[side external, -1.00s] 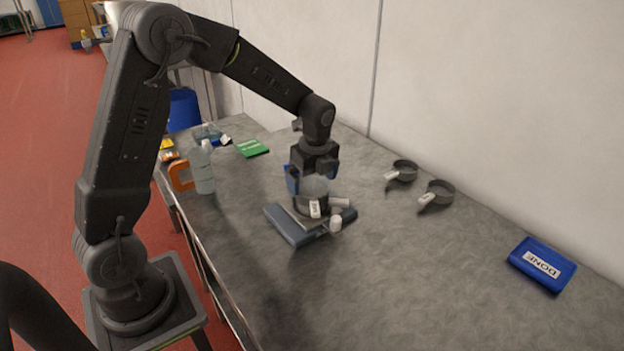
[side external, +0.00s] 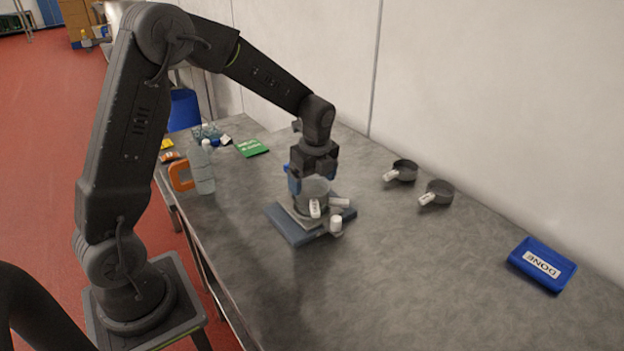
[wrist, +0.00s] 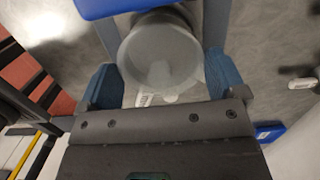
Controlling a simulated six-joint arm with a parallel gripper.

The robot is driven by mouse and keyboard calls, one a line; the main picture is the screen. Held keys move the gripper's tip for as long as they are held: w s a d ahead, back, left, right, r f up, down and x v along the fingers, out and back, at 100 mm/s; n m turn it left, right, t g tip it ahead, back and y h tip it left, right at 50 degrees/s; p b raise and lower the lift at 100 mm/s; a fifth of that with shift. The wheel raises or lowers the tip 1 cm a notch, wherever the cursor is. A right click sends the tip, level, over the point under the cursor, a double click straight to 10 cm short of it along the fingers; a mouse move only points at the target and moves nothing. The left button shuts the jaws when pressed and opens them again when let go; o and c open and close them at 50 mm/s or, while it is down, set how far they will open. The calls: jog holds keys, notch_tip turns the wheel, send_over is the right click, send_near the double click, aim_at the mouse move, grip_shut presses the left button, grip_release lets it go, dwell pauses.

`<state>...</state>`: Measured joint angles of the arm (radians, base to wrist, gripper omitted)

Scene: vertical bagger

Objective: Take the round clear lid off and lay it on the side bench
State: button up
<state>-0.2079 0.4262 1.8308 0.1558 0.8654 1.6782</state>
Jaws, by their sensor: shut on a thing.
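The round clear lid (side external: 314,188) looks like a pale, see-through disc at the top of a small grey round vessel (side external: 311,211) with white-tagged stubs around it. The vessel stands on a flat blue-grey base on the bench. My gripper (side external: 308,184) points down over it, with blue fingertips at the lid's sides. In the wrist view the lid (wrist: 161,55) lies between the two blue fingers of my gripper (wrist: 164,84), which is shut on it. I cannot tell whether the lid still touches the vessel; the far finger is mostly hidden in the side view.
The grey bench (side external: 400,270) has wide clear room at the front right. Two dark cups (side external: 404,170) (side external: 440,191) stand near the wall. A blue DONE tray (side external: 543,264) is at the right.

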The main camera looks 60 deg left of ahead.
aim_at(311, 177)
jog(key=shift+r, duration=1.05)
jog(key=shift+r, duration=1.2)
